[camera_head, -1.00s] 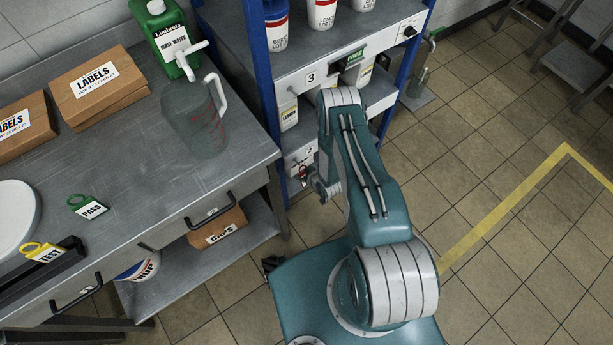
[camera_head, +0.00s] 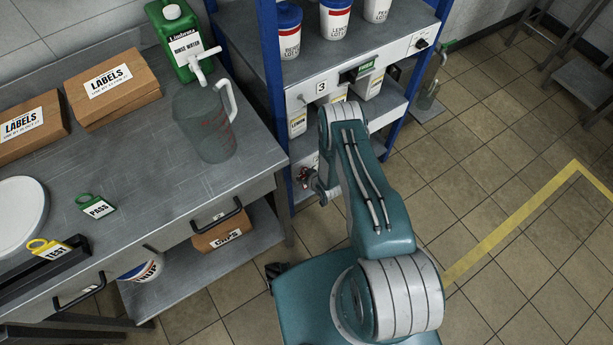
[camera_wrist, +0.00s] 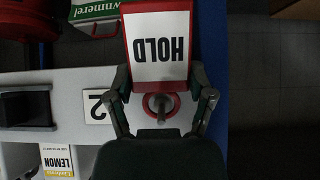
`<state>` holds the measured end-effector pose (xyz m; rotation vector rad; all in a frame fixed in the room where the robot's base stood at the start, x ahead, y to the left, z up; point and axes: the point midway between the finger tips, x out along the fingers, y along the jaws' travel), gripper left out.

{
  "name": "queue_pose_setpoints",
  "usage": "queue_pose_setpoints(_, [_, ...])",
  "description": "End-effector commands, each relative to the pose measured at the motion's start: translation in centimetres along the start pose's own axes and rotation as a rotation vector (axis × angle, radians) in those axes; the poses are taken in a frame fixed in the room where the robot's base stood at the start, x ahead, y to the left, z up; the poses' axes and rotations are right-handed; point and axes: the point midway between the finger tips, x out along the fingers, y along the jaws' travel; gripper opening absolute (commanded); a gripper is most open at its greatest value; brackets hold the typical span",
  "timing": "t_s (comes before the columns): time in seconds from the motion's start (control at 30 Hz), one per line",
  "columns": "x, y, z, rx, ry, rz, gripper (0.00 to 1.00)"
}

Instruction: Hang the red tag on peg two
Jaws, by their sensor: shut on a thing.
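The red tag (camera_wrist: 157,45), with a white label reading HOLD upside down, fills the upper middle of the wrist view. My gripper (camera_wrist: 162,88) is shut on it, one finger at each side near its red ring end. A metal peg (camera_wrist: 161,110) shows within the ring's outline, beside the plate marked 2 (camera_wrist: 98,107). I cannot tell whether the ring is around the peg or only in front of it. In the head view my gripper (camera_head: 318,188) is at the lower shelf front, with a small red part of the tag (camera_head: 304,175) showing; the rest is hidden.
The shelf rack (camera_head: 286,150) has a blue upright and a plate marked 3 (camera_head: 321,87). A green PASS tag (camera_head: 97,208) and yellow TEST tag (camera_head: 50,250) are at the left bench, with a jug (camera_head: 205,125).

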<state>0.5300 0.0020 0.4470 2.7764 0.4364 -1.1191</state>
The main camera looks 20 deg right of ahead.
Motion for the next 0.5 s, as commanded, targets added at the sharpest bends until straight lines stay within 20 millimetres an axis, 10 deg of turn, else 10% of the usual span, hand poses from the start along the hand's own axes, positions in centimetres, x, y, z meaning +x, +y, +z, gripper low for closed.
queue_pose_setpoints(0.47, [0.00,-0.01,0.02,0.000,-0.001,0.000,0.47])
queue_pose_setpoints(0.5, [0.00,-0.01,0.02,0.000,-0.001,0.000,0.78])
